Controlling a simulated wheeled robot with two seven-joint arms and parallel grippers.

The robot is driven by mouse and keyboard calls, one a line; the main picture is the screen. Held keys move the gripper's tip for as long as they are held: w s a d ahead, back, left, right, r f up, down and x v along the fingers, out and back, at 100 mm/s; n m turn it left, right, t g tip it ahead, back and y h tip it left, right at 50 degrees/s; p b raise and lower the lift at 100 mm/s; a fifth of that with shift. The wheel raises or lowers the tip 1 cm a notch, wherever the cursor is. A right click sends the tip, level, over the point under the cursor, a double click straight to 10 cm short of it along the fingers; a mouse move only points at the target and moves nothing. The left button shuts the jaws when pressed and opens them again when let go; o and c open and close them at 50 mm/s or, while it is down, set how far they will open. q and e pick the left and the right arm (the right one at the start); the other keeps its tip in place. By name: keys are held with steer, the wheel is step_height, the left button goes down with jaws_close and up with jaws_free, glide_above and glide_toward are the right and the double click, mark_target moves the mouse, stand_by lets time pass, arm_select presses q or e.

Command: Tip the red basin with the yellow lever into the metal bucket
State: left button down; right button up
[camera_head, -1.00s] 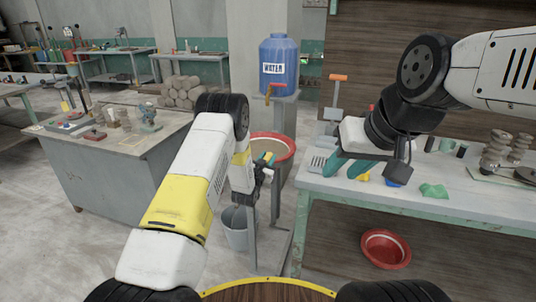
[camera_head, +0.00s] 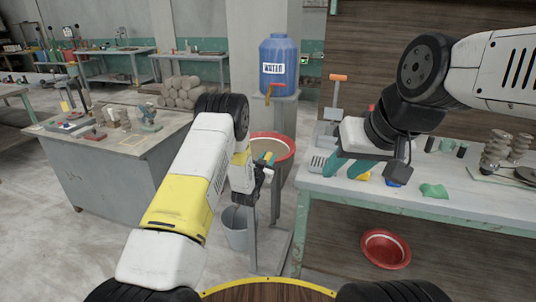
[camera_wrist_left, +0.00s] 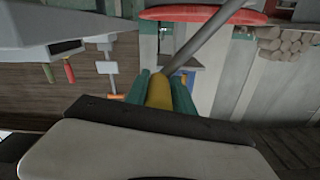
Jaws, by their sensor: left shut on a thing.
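The red basin (camera_head: 287,153) stands tilt-mounted or level on a grey metal stand; I cannot tell its exact tilt, and my left arm hides part of it. Its red rim also shows at the top of the left wrist view (camera_wrist_left: 200,13). In that view my left gripper (camera_wrist_left: 161,88) has its green fingers shut around the yellow lever (camera_wrist_left: 159,92), whose grey rod runs up toward the basin. The metal bucket (camera_head: 235,228) stands on the floor below, partly behind my left arm. My right gripper (camera_head: 345,166) is open and empty above the workbench's left end.
The workbench (camera_head: 420,207) on the right carries small tools and a green lump (camera_head: 434,190). A red bowl (camera_head: 385,250) lies on the floor beneath it. A blue water barrel (camera_head: 278,66) stands behind the basin. A grey cabinet table (camera_head: 110,165) stands to the left.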

arm_select(q)
steer(key=shift+s+d, duration=0.15)
steer(key=shift+d, duration=0.1)
steer(key=shift+w+a+r+n, duration=0.25)
steer(key=shift+a+r+n, duration=0.15)
steer(key=shift+a, duration=0.15)
steer(key=w+a+r+n, duration=0.2)
steer(key=a+r+n, duration=0.1)
steer(key=a, duration=0.3)
steer(key=shift+a+n, duration=0.3)
steer(key=shift+a+f, duration=0.1)
steer(key=shift+a, duration=0.05)
steer(key=c, duration=1.1)
jaws_free()
